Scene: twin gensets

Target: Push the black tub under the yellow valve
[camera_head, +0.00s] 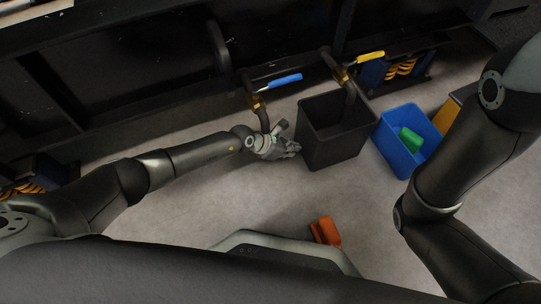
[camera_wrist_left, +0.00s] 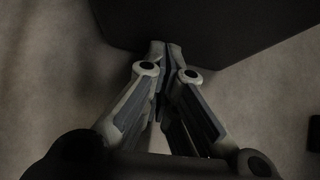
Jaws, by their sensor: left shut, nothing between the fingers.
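The black tub (camera_head: 328,150) stands upright on the floor in the head view. The valve with the yellow handle (camera_head: 370,57) is above the tub's back right part, and its pipe comes down over the tub's opening. My left gripper (camera_head: 297,147) is shut and empty, low at the tub's left side. In the left wrist view its closed fingertips (camera_wrist_left: 165,46) are at the lower edge of the tub's dark wall (camera_wrist_left: 215,25); I cannot tell if they touch. My right arm shows at the right, but its gripper is out of view.
A valve with a blue handle (camera_head: 284,81) is left of the yellow one. A blue bin (camera_head: 395,157) holding a green object (camera_head: 410,139) stands just right of the tub. An orange object (camera_head: 326,231) lies on the floor in front. The floor left of the tub is mostly clear.

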